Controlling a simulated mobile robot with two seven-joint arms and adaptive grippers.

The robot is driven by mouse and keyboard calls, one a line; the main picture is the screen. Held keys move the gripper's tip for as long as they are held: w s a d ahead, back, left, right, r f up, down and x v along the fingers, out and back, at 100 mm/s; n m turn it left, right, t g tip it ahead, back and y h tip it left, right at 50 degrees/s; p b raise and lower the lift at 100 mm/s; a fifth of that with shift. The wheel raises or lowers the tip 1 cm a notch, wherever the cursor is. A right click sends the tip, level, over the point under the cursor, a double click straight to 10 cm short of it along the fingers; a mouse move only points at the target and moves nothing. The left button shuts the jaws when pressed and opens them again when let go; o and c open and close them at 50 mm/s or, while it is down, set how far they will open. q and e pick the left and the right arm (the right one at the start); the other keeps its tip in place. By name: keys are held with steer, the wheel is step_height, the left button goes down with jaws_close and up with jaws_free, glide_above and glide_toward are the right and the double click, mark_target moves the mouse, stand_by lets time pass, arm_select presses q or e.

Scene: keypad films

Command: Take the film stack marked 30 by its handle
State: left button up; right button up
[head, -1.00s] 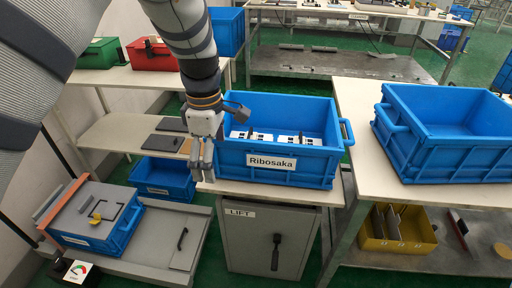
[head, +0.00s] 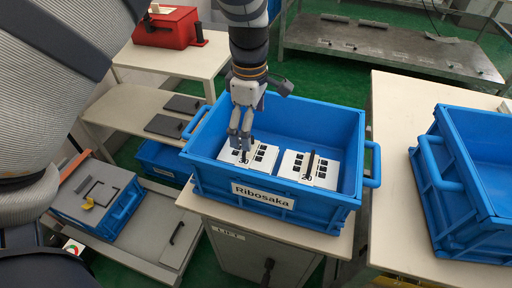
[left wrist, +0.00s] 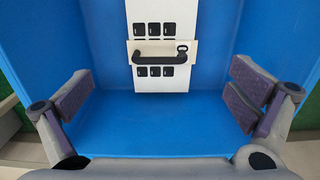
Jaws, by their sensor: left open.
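The film stack marked 30 (head: 262,157) lies in the left half of the blue Ribosaka bin (head: 262,195). It is white with black key squares and a dark handle. A similar stack marked 20 (head: 323,172) lies to its right. My left gripper (head: 241,143) is open over the 30 stack and partly covers it and its handle. In the left wrist view one white stack (left wrist: 162,15) with a black handle (left wrist: 160,58) shows beyond the open fingers (left wrist: 160,98), centred between them. Its number cannot be read there. My right gripper is not in view.
The bin's walls surround the stacks, with bare blue floor (left wrist: 160,125) nearer the gripper. Another blue bin (head: 450,215) stands on the table at right. A red box (head: 168,28) is at the back left. A blue box with a grey lid (head: 95,195) is at lower left.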

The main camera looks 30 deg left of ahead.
mark_target(248, 153)
arm_select(q)
steer(key=f, duration=0.9)
steer(key=shift+s+a+f+b, duration=0.2)
steer(key=shift+s+a+b, duration=0.1)
steer(key=shift+a, duration=0.1)
steer(key=c, duration=1.2)
